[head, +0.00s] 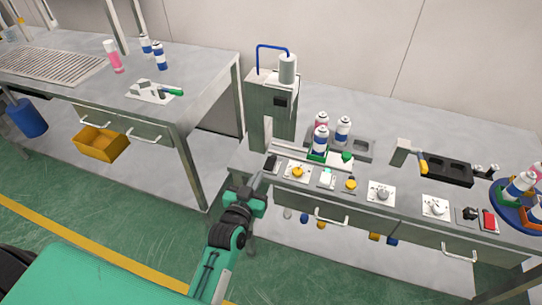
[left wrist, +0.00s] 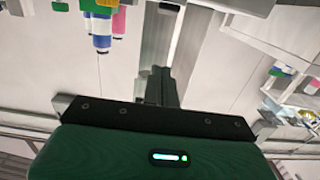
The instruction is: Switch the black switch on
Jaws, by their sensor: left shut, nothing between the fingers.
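A small black switch (head: 271,163) sits at the left end of the front control row on the right bench. My left gripper (head: 257,180) is just in front of and left of this switch, at the bench's front edge. Its fingers are shut with nothing between them, and they appear dark and together in the left wrist view (left wrist: 162,86). I cannot tell whether the fingertips touch the switch, nor its on or off position. Another small black control (head: 469,214) sits near the right end of the row. My right gripper is not in view.
A crimping machine (head: 272,105) stands behind the black switch. A yellow knob (head: 297,172) and other controls lie to its right. Several cans stand in and near a green holder (head: 318,156). A drawer handle (head: 330,217) juts from the bench front. Another bench (head: 200,75) stands left.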

